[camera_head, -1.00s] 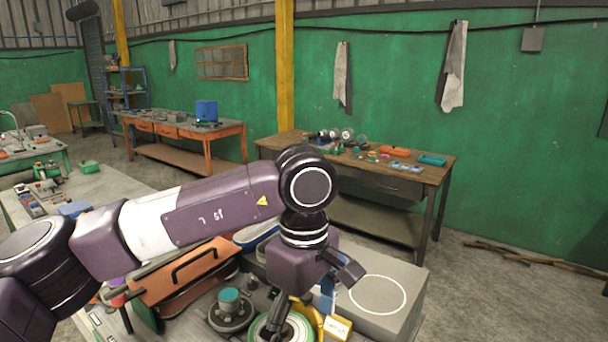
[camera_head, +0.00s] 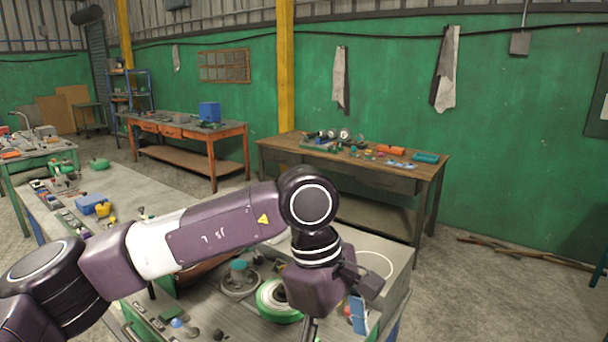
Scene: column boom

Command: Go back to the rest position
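My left arm comes in from the left and reaches across the near workbench (camera_head: 150,185). Its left gripper (camera_head: 340,312) points down over the bench's right part, with its fingers spread apart. A small blue and white piece (camera_head: 358,316) shows close by the fingers; I cannot tell whether it touches them. A green-rimmed round disc (camera_head: 272,300) and a dark round part with a teal top (camera_head: 238,280) lie left of the gripper. A grey box with a white circle (camera_head: 385,258) stands behind it. My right gripper is out of view.
A wooden table (camera_head: 375,180) with small parts stands beyond, by the green wall. An orange-framed bench (camera_head: 185,130) with a blue box (camera_head: 209,112) is further left. The floor at the right (camera_head: 480,290) is mostly open, with sticks (camera_head: 525,250) by the wall.

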